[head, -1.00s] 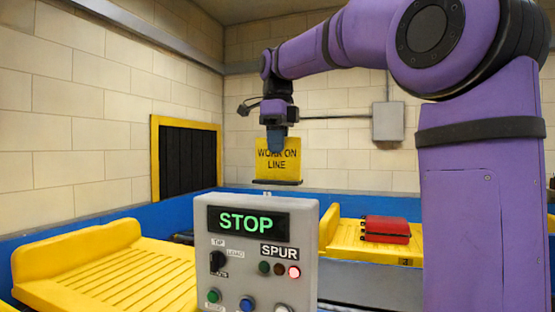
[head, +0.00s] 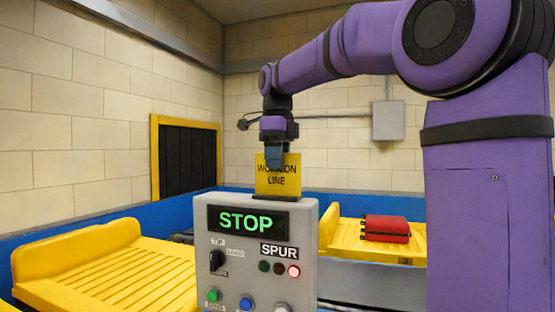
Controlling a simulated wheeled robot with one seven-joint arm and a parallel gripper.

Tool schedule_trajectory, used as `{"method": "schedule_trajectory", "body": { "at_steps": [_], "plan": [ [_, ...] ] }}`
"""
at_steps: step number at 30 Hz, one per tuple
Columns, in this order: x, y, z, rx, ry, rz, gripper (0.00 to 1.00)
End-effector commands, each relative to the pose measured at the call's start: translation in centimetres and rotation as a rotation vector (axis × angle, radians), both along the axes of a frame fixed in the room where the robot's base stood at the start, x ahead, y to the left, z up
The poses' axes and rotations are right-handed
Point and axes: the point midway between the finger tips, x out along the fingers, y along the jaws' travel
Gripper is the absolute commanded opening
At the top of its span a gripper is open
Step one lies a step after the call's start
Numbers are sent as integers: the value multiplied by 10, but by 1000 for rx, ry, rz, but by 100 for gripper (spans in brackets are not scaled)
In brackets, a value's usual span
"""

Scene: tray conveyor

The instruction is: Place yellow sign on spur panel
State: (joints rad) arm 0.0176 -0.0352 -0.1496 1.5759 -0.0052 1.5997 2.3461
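The yellow sign (head: 278,183), lettered "WORK ON LINE", is upright at the top edge of the grey spur panel (head: 305,225). Its dark base is at the level of the panel's top; I cannot tell whether it touches. My gripper (head: 275,160) points down and is shut on the upper part of the sign, covering some of its letters. The panel shows a green "STOP" display (head: 247,220), a "SPUR" label (head: 279,251), a lit red lamp, a dark knob and several buttons.
A yellow tray (head: 130,270) lies at the left, and another yellow tray (head: 345,240) behind the panel carries a red suitcase (head: 386,229). A dark hatch with a yellow frame (head: 154,160) is in the left wall. A grey box (head: 388,121) hangs on the back wall.

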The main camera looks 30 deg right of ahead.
Motion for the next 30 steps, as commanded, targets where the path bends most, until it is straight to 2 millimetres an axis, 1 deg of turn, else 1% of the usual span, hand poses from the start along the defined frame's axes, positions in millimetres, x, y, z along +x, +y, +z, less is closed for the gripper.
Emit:
{"method": "schedule_trajectory", "body": {
  "at_steps": [5, 8, 11, 21, 24, 30],
  "plan": [
    [0, 0, 1, 0, 0, 0, 40],
    [0, 0, 8, 0, 0, 0, 40],
    [0, 0, 22, 0, -1, 0, 40],
    [1, 0, 89, 0, -3, -1, 40],
    [1, 0, 104, 0, -1, -1, 40],
    [0, 0, 120, 1, -1, -1, 40]
  ]
}}
